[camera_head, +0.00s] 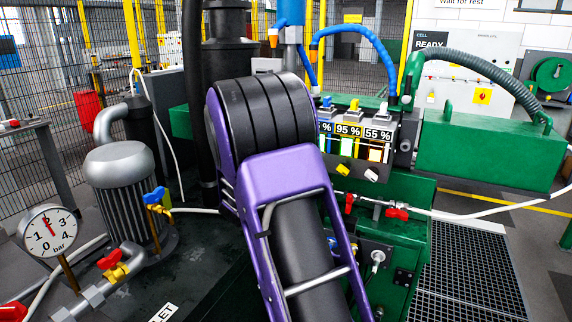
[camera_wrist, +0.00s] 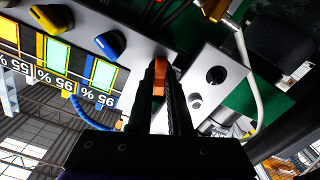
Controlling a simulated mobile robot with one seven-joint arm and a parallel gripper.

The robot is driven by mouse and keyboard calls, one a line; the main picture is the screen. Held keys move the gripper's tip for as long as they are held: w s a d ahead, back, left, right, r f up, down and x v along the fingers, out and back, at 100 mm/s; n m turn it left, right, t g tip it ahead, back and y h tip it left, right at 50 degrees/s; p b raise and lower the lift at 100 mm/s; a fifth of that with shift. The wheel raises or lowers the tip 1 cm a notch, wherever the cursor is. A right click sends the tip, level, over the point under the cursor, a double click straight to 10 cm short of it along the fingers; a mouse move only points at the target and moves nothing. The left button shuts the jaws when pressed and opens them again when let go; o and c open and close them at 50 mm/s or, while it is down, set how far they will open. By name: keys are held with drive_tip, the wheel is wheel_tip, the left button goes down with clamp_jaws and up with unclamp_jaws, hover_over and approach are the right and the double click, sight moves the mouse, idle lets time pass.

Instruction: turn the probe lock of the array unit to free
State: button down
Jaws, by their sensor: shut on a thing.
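In the wrist view my gripper (camera_wrist: 160,85) is shut on a small orange lever (camera_wrist: 158,76), with one dark finger on each side of it. The lever is at the edge of a grey panel that also bears a blue knob (camera_wrist: 109,44) and a yellow knob (camera_wrist: 51,18). I take the lever for the probe lock, but no label on it can be read. The fingers hide much of it, so its setting cannot be told. In the head view my purple arm hides the gripper and the lever. The array unit's lit gauges (camera_head: 349,144) show there right of my arm.
A metal bracket (camera_wrist: 212,78) with a round hole stands close right of the fingers, with a pale cable (camera_wrist: 243,70) beyond it. In the head view a green box (camera_head: 480,150) is at right. A grey motor (camera_head: 122,185) and a pressure gauge (camera_head: 48,231) stand at left.

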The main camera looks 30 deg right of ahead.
idle(0.3)
drive_tip(key=m, duration=0.4)
drive_tip(key=c, duration=0.7)
unclamp_jaws()
drive_tip(key=shift+a, duration=0.1)
drive_tip(key=v, duration=0.7)
